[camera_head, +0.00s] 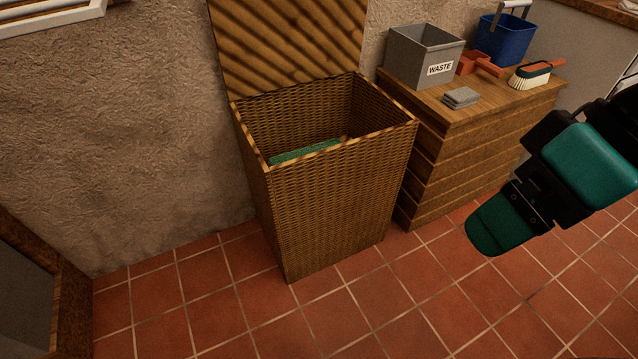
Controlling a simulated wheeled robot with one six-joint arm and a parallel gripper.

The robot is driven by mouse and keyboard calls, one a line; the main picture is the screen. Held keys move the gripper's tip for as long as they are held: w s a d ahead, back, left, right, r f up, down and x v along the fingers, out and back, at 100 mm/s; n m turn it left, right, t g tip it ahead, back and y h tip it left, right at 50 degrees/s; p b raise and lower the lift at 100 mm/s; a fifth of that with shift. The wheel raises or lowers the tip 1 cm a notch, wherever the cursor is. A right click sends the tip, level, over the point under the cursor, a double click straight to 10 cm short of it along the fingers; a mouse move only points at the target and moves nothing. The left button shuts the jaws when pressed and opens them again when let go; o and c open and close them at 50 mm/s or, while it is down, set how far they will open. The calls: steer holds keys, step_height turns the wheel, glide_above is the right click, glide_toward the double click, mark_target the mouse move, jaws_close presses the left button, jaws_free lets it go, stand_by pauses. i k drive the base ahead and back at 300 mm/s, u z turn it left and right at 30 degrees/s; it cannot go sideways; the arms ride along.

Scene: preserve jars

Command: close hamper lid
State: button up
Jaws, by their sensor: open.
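The woven hamper (335,215) stands upright on the tiled floor against the wall. Its lid (288,45) is raised at the back, leaning up along the wall, with its top cut off by the frame. The hamper's mouth is uncovered, and something green (306,151) lies inside, mostly hidden by the front wall. My gripper (495,222) is at the right, in front of the wooden chest and apart from both hamper and lid. It is open, and I see nothing held in it. Its fingers show from the side, so the gap between them is hard to see.
A wooden chest (440,165) stands close at the hamper's right. On it are a grey waste bin (408,58), a blue bucket (500,42), a red dustpan (478,64), a brush (530,75) and grey folded cloths (460,97). The floor (380,310) in front is clear.

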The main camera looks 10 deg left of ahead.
mark_target(262, 47)
steer(key=z, duration=0.35)
steer(key=i, duration=1.35)
steer(key=u, duration=0.45)
